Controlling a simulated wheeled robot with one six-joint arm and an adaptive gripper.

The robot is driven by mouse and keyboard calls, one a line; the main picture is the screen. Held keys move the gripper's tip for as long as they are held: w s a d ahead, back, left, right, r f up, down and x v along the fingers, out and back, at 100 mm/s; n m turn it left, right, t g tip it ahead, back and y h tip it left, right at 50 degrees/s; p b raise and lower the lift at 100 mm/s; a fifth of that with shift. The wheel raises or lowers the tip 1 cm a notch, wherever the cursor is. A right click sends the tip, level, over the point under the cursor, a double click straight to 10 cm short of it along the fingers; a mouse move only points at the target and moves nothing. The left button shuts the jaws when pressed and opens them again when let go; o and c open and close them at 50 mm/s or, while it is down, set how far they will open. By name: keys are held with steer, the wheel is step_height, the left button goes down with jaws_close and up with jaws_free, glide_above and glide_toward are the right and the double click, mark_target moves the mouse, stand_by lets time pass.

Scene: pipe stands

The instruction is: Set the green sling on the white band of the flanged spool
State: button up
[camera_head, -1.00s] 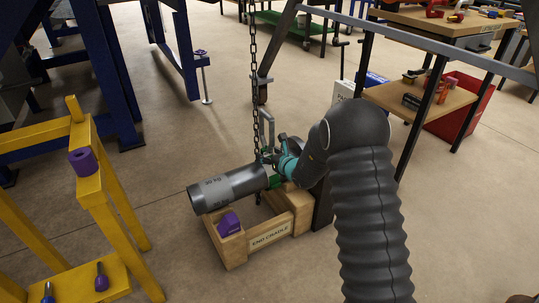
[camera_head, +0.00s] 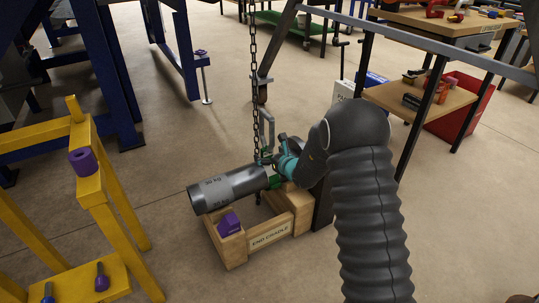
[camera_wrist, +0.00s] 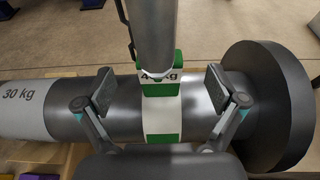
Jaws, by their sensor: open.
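The flanged spool (camera_head: 205,197) is a dark grey pipe. In the wrist view it lies across the picture (camera_wrist: 120,120), with a wide flange (camera_wrist: 275,105) at the right and a pale "30 kg" section (camera_wrist: 20,108) at the left. The green sling (camera_wrist: 160,90) is around the pipe mid-picture. White stretches alternate with its green, one with part-hidden "kg" lettering; I cannot tell sling from band there. A grey bar hides its top. My gripper (camera_wrist: 160,100) is open, one finger left and one right of the sling, apart from it. The sling also shows in the head view (camera_head: 274,181).
A wooden end cradle (camera_head: 268,237) with a purple block (camera_head: 229,222) is beneath the spool. A chain (camera_head: 254,80) hangs above the sling. A yellow stand (camera_head: 110,220) is at the left and a shelf bench (camera_head: 430,95) at the right.

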steer(key=shift+s, duration=0.1)
steer(key=s+d, duration=0.4)
steer(key=s, duration=0.3)
steer(key=shift+d, duration=0.4)
stand_by(1.0)
